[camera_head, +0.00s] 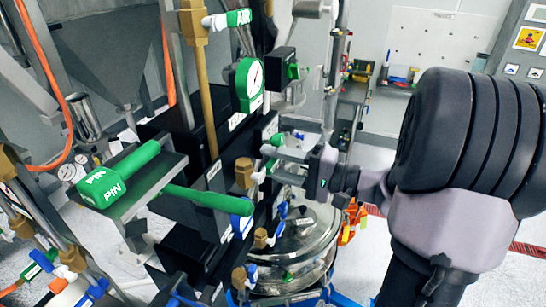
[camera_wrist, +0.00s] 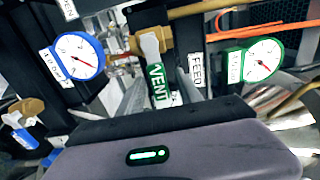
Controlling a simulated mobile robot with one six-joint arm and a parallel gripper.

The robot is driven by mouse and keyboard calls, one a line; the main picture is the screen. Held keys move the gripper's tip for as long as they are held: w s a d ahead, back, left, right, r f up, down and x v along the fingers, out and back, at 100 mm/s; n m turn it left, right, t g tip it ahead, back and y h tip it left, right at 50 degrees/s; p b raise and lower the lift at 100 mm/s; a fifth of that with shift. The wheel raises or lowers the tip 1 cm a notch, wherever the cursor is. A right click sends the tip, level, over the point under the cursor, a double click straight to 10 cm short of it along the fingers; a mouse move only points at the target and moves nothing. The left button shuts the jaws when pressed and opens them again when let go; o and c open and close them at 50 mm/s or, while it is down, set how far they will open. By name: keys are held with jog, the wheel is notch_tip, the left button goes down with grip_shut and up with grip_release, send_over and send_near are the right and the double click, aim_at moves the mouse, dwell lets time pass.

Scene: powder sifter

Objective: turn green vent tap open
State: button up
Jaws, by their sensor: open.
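The green vent tap (camera_wrist: 158,86) has a green handle marked VENT, under a brass valve body (camera_wrist: 154,40) in the wrist view. The handle hangs down, slightly tilted. My gripper (camera_wrist: 163,92) is open, with one grey finger on each side of the handle. Whether a finger touches it, I cannot tell. In the head view my gripper (camera_head: 284,140) reaches in from the right to the pipework, and its fingers largely hide the tap there.
In the wrist view a blue gauge (camera_wrist: 78,56) sits left of the tap and a green gauge (camera_wrist: 262,60) right. A FEED label (camera_wrist: 196,68) is close by. In the head view, green PIN handles (camera_head: 118,176), a green gauge (camera_head: 248,84) and a round metal lid (camera_head: 300,245) crowd the area.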

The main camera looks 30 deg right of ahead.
jog(key=shift+a, duration=0.15)
grip_shut()
dwell(1.4)
